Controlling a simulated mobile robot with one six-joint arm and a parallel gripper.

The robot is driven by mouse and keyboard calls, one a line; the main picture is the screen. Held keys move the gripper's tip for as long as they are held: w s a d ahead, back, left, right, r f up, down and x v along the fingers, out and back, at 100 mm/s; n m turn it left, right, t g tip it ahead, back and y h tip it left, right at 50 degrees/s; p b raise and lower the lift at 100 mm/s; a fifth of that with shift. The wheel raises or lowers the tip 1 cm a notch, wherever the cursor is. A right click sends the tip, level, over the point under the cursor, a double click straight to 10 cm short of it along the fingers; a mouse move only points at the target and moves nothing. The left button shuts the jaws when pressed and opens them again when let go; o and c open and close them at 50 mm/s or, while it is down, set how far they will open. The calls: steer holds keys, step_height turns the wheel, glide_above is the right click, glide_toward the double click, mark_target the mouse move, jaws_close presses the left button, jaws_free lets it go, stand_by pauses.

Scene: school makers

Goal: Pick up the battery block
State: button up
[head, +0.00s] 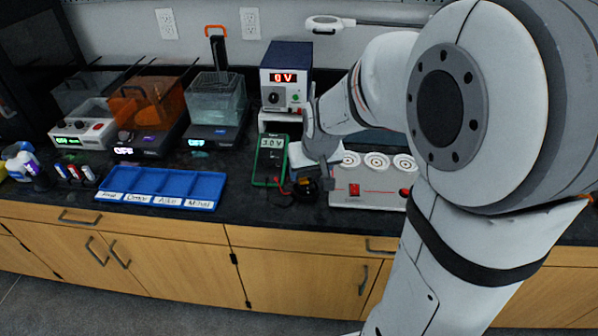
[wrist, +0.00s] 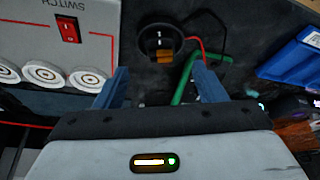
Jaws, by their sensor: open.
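A small black block with an orange-brown part, which looks like the battery block (head: 305,189), lies on the dark bench beside the green multimeter (head: 270,161). In the wrist view the block (wrist: 161,44) sits ahead of the fingertips, roughly midway between them. A red and a black wire run beside it. My gripper (head: 318,181) is just above the bench by the block. In the wrist view my gripper (wrist: 160,74) has its two blue-grey fingers apart, with nothing between them. The lower part of the block is hard to make out.
A white switch box (head: 368,190) with round targets stands close to the right of the block. A blue labelled tray (head: 162,187) lies to the left. The power supply (head: 286,77) reading 0 V stands behind. The bench's front edge is near.

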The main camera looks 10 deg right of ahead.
mark_target(306, 181)
steer(key=x, duration=0.6)
steer(key=shift+w+b, duration=0.15)
steer(key=shift+b, duration=0.15)
steer(key=c, duration=1.2)
steer(key=shift+o, duration=0.2)
